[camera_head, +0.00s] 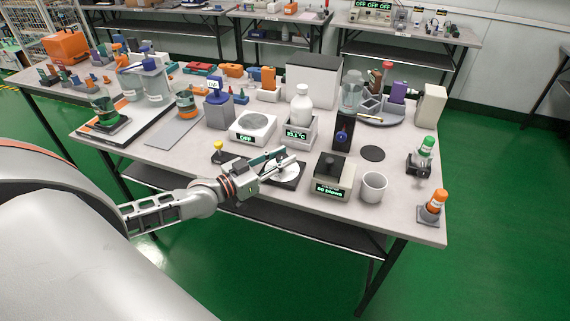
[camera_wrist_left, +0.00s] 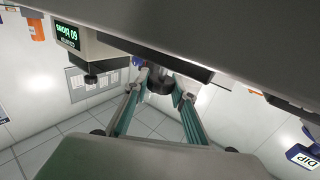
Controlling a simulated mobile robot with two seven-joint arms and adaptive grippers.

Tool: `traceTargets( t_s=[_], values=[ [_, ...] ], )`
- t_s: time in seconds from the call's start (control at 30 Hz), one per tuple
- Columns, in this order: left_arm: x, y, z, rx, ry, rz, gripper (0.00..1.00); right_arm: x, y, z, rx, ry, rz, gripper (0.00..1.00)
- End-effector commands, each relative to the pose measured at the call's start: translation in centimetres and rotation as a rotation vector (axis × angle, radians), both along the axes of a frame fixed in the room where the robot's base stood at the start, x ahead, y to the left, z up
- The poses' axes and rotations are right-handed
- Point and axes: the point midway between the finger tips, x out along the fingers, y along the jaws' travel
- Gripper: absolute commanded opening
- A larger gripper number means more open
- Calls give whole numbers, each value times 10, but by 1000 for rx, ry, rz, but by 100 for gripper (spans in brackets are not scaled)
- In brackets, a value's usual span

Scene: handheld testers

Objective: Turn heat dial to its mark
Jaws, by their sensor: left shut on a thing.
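My left gripper (camera_head: 278,160) reaches in over the front edge of the table, at a low dark unit (camera_head: 294,182) with a pale round top (camera_head: 285,171). In the left wrist view its two green-padded fingers (camera_wrist_left: 160,96) converge on a dark round knob (camera_wrist_left: 159,86), which looks like the heat dial. The gripper is shut on this dial. The fingers partly cover the dial, and I cannot make out a mark on it. In the head view the arm and fingers hide the dial. My right gripper is not in view.
Right of the gripper stands a box with a "60 blows" display (camera_head: 328,190), then a white cup (camera_head: 373,187). A yellow-topped knob (camera_head: 219,146) stands at left.

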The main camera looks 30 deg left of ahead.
Motion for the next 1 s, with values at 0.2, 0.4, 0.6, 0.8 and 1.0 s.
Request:
traceTargets(
  t_s=[0.2,0.4,0.6,0.8,1.0],
  values=[
    [-1,0,-12,7,12,-102,3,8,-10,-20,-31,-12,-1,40],
    [-1,0,-9,3,10,-166,3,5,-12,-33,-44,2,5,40],
    [-1,-1,-5,1,6,-204,3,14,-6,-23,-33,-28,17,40],
    [-1,-1,-1,-2,2,-217,3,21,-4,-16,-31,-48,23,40],
    [0,-1,0,-2,-1,-219,3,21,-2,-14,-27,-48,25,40]
  ],
)
